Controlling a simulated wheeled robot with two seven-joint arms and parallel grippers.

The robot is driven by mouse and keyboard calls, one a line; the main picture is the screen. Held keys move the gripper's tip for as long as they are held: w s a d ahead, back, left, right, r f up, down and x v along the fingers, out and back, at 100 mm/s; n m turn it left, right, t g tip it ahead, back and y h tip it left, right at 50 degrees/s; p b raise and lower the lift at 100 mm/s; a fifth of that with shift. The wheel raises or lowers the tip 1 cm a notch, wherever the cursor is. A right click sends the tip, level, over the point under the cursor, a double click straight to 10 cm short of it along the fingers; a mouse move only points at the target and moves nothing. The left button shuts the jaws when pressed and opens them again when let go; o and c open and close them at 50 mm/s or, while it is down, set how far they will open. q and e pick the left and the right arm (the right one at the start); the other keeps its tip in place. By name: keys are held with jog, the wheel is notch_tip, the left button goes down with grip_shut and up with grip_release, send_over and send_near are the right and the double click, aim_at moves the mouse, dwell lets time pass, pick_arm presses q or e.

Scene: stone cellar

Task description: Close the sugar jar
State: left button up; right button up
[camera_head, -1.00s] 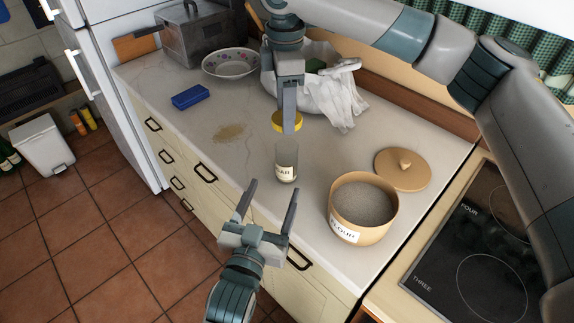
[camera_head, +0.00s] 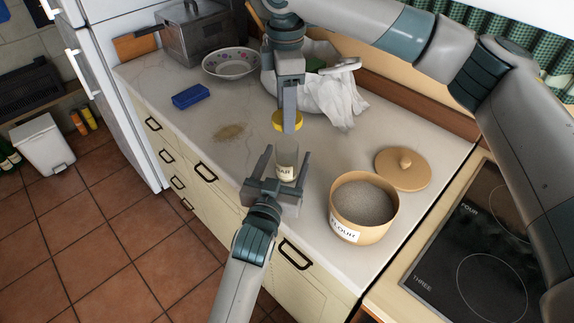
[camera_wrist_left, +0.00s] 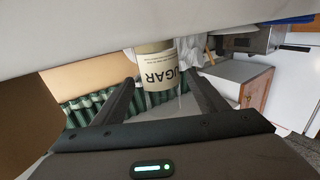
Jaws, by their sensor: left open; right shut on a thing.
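The sugar jar (camera_head: 287,160) is a small clear jar with a pale "SUGAR" label, standing upright near the counter's front edge. Its label also shows between the fingers in the left wrist view (camera_wrist_left: 156,70). My left gripper (camera_head: 285,165) is open, with one finger on each side of the jar; I cannot tell whether they touch it. My right gripper (camera_head: 289,117) is shut on a yellow lid (camera_head: 279,121) and holds it above and slightly behind the jar. The jar's top is uncovered.
An open flour canister (camera_head: 344,235) stands right of the jar, with its wooden lid (camera_head: 403,180) lying behind it. A blue sponge (camera_head: 190,96), a patterned bowl (camera_head: 231,75) and spilled powder (camera_head: 230,132) are on the counter to the left.

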pick_arm(q)
jog(key=shift+w, duration=0.2)
jog(key=c, duration=1.6)
pick_arm(e)
jog(key=shift+f, duration=2.45)
jog(key=shift+f, duration=0.9)
pick_arm(q)
grip_shut()
pick_arm(e)
jog(key=shift+f, duration=0.55)
